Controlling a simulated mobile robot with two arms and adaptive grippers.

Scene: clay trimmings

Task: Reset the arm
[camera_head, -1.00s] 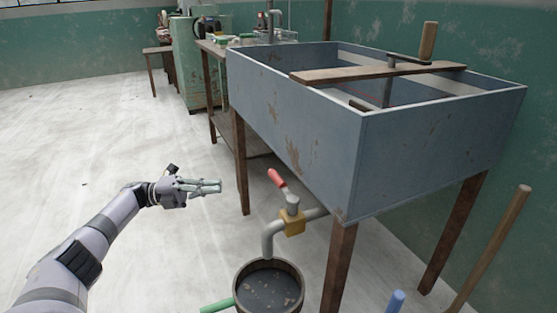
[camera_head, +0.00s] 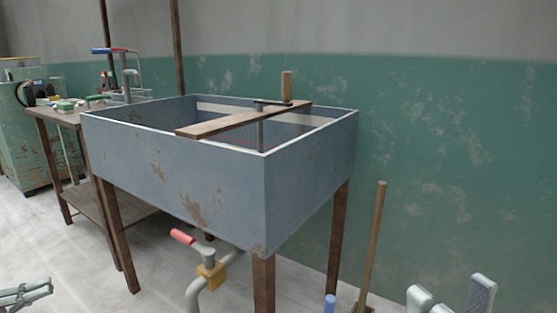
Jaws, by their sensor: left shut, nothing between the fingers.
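My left gripper (camera_head: 27,291) is at the lower left edge of the view. Its fingers are together with nothing between them, and it is in front of and below the blue-grey sink (camera_head: 180,180). The rest of my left arm is out of the frame. My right gripper (camera_head: 450,295) shows at the lower right corner as two pale fingertips standing apart, with nothing seen between them. Its lower part is cut off by the frame.
A drain pipe with a red-handled valve (camera_head: 208,275) hangs under the sink. A wooden board (camera_head: 225,122) lies across the sink. A wooden pole (camera_head: 372,240) stands by the green wall (camera_head: 440,170). A side table (camera_head: 50,113) is at the left.

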